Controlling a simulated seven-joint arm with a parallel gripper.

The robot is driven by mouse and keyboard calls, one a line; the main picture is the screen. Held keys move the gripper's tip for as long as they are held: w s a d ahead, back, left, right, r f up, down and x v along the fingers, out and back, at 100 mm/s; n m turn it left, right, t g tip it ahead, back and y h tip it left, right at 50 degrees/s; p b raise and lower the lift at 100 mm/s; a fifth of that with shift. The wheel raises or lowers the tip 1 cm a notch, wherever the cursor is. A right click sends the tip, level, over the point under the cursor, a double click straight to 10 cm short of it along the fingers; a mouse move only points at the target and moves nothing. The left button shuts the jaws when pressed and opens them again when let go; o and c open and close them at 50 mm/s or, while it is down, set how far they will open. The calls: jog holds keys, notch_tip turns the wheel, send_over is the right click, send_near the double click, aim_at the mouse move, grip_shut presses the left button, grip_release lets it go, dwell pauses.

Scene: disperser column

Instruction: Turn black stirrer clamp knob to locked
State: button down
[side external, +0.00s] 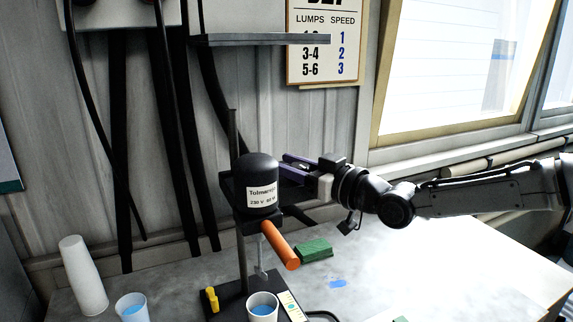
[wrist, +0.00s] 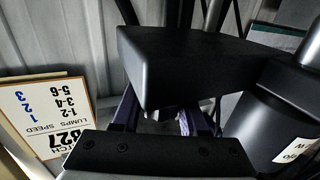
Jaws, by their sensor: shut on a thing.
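The black stirrer motor (side external: 256,180), with a white label, is mounted on an upright rod (side external: 234,135) in the side external view. Its dark body also shows at the right of the wrist view (wrist: 272,125). My gripper (side external: 287,166) reaches in from the right, its purple fingers level with the motor and just right of it. In the wrist view, my gripper (wrist: 158,118) has its fingers running behind a black block (wrist: 185,65), which hides their tips. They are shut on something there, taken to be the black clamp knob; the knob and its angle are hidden.
An orange handle (side external: 279,246) sticks out below the motor. A cup of blue liquid (side external: 262,308) stands on the black base. A green sponge (side external: 314,249), another cup (side external: 132,308) and stacked white cups (side external: 82,275) are on the bench. A shelf (side external: 265,40) juts out above.

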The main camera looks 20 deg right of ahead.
jog(key=shift+d+r+h, duration=0.1)
jog(key=shift+h, duration=0.2)
jog(key=shift+c, duration=2.2)
grip_release()
jog(key=v, duration=1.3)
jog(key=shift+s, duration=0.4)
jog(key=shift+d, duration=0.1)
